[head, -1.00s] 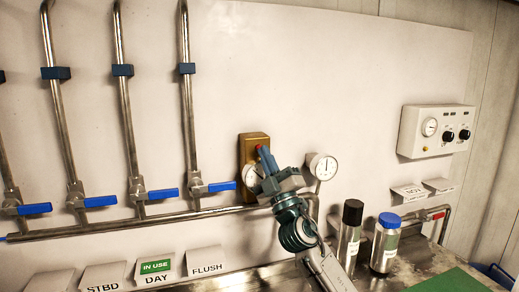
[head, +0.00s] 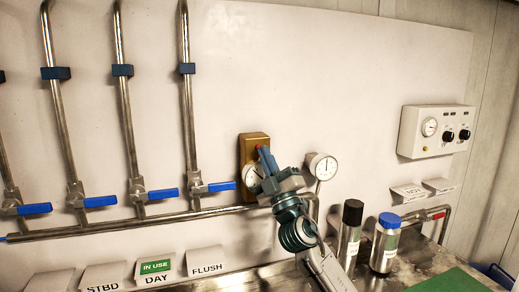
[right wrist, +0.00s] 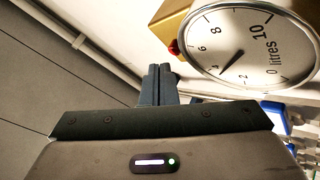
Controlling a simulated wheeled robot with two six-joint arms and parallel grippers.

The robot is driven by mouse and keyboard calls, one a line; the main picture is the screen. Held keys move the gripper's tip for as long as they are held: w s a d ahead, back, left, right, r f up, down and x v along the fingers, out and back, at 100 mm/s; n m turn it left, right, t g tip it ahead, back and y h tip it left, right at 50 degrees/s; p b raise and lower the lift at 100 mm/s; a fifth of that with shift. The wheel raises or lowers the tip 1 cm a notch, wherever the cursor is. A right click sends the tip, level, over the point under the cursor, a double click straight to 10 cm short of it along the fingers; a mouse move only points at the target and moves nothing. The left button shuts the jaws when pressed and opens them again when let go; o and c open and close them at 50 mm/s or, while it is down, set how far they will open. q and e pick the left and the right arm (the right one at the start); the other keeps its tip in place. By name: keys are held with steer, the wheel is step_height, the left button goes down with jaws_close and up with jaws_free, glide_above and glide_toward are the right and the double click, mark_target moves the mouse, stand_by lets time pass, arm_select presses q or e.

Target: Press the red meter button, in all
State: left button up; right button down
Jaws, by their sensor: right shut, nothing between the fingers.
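The meter is a brass-coloured box (head: 253,138) on the wall with a round white dial (head: 250,178), partly hidden by my right gripper. The dial (right wrist: 240,45) shows in the right wrist view, marked in litres up to 10, its needle pointing to the picture's lower left. The red button (head: 258,148) sits on the box front above the dial; it also shows in the right wrist view (right wrist: 174,47). My right gripper (head: 264,152) is shut and empty, its fingertips (right wrist: 158,68) very close to the button. I cannot tell whether they touch. My left gripper is not in view.
A second gauge (head: 323,166) is right of the meter. Pipes with blue-handled valves (head: 222,187) run along the left. Two bottles, black-capped (head: 350,235) and blue-capped (head: 385,243), stand below right. A control box (head: 436,131) hangs far right.

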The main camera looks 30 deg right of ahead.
steer(key=shift+w, duration=0.1)
stand_by(0.4)
steer(key=shift+w+d, duration=0.1)
steer(key=shift+w, duration=0.25)
steer(key=shift+w+d+b, duration=0.1)
steer(key=shift+w+b, duration=0.25)
steer(key=shift+w, duration=0.05)
stand_by(0.7)
steer(key=shift+s, duration=0.85)
steer(key=shift+a, duration=0.2)
steer(key=shift+s+a, duration=0.2)
steer(key=shift+s, duration=0.6)
steer(key=shift+s+a, duration=0.15)
steer(key=shift+s, duration=0.65)
steer(key=shift+s+a, duration=0.2)
steer(key=shift+s, duration=0.6)
